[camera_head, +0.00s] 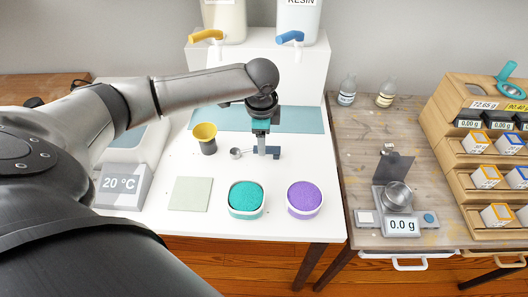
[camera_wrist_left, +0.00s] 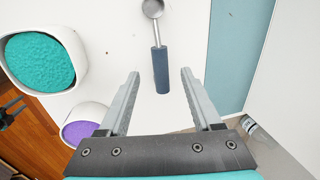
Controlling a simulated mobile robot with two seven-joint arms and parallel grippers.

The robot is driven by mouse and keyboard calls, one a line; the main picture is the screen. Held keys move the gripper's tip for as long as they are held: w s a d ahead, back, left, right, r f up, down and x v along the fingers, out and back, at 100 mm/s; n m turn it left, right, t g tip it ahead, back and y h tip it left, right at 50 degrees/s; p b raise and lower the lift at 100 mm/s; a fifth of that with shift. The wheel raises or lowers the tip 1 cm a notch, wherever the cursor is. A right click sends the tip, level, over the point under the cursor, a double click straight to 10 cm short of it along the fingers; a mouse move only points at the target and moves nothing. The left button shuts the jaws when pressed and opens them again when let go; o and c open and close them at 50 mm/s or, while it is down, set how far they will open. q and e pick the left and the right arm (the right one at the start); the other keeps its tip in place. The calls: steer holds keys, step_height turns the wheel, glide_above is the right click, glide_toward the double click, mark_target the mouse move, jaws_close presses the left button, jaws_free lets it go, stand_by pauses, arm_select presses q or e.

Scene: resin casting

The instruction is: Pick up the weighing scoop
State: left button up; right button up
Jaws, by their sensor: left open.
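The weighing scoop (camera_head: 235,153) lies on the white table in the head view, its small metal bowl showing. In the left wrist view the scoop has a round metal bowl at the top edge and a dark blue handle (camera_wrist_left: 160,70). My left gripper (camera_head: 267,153) points down over the table, just right of the bowl, and hides part of the handle. In the left wrist view my left gripper (camera_wrist_left: 160,78) is open, with the handle end between and beyond its fingertips, not gripped. The height gap to the handle is hard to judge. My right gripper is not seen.
Tubs of teal powder (camera_head: 246,197) and purple powder (camera_head: 304,197) stand in front. A pale square plate (camera_head: 190,194) lies front left. A scale (camera_head: 400,224) stands on the right-hand wooden table.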

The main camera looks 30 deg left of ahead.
mark_target(267, 148)
arm_select(q)
steer(key=f, duration=0.1)
steer(key=w+f+b, duration=0.1)
steer(key=f, duration=0.2)
steer(key=shift+w+d, duration=0.15)
steer(key=shift+d, duration=0.15)
steer(key=shift+a+f+b, duration=0.1)
steer(key=shift+f+b, duration=0.25)
steer(key=shift+f, duration=0.05)
jaws_close()
